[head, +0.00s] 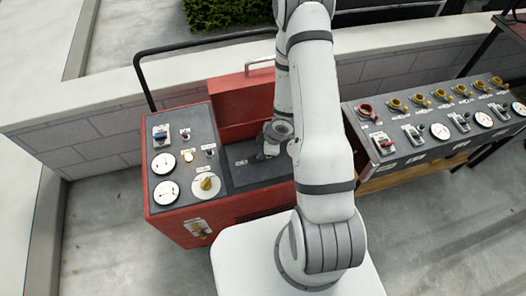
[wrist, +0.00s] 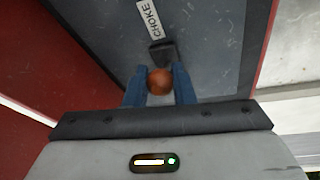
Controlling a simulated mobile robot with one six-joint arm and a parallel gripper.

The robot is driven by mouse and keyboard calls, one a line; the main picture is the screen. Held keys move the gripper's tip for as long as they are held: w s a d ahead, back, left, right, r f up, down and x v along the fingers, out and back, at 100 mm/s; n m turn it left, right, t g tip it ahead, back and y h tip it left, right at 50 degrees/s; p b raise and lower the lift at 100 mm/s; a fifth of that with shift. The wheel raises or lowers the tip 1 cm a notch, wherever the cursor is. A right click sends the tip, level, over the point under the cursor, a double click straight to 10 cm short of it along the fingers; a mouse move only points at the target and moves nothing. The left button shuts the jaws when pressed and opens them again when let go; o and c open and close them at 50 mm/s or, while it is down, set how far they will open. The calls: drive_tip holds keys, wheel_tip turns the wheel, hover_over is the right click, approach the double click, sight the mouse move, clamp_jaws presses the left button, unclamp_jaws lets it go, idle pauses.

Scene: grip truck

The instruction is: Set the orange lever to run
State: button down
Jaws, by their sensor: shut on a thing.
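The orange lever (wrist: 159,83) shows as a round orange knob in the wrist view, at a black slotted mount (wrist: 162,52) on the grey panel. A white label reading CHOKE (wrist: 148,19) lies just beyond the mount. My gripper (wrist: 159,75) is shut on the orange lever, with one blue finger on each side of the knob. In the head view my gripper (head: 268,153) is low over the lower grey panel of the red machine (head: 176,222). The lever is hidden there by my gripper and arm. I cannot read a run marking in either view.
The machine's raised left panel (head: 188,146) carries gauges, switches and a yellow knob (head: 206,184). A second control panel (head: 440,130) with several yellow knobs and gauges stands to the right. A black rail (head: 145,85) and a low wall (head: 110,95) are behind.

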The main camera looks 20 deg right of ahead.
drive_tip(key=h+b, duration=0.1)
drive_tip(key=b, duration=0.2)
drive_tip(key=a+h+b, duration=0.1)
drive_tip(key=b, duration=0.2)
drive_tip(key=shift+w+a+f, duration=0.2)
drive_tip(key=shift+f, duration=0.1)
drive_tip(key=a+h+b, duration=0.1)
drive_tip(key=h+b, duration=0.2)
drive_tip(key=b, duration=0.5)
drive_tip(key=shift+s+a, duration=0.1)
drive_tip(key=shift+a, duration=0.1)
drive_tip(key=h+b, duration=0.1)
drive_tip(key=b, duration=0.1)
drive_tip(key=a+h+b, duration=0.1)
drive_tip(key=b, duration=0.1)
drive_tip(key=shift+r+n, duration=0.1)
drive_tip(key=shift+n, duration=0.2)
drive_tip(key=h+b, duration=0.1)
drive_tip(key=a+h+b, duration=0.1)
drive_tip(key=shift+s+r+b, duration=0.1)
drive_tip(key=shift+b, duration=0.3)
drive_tip(key=shift+h, duration=0.3)
drive_tip(key=shift+r, duration=0.1)
drive_tip(key=c, duration=1.3)
unclamp_jaws()
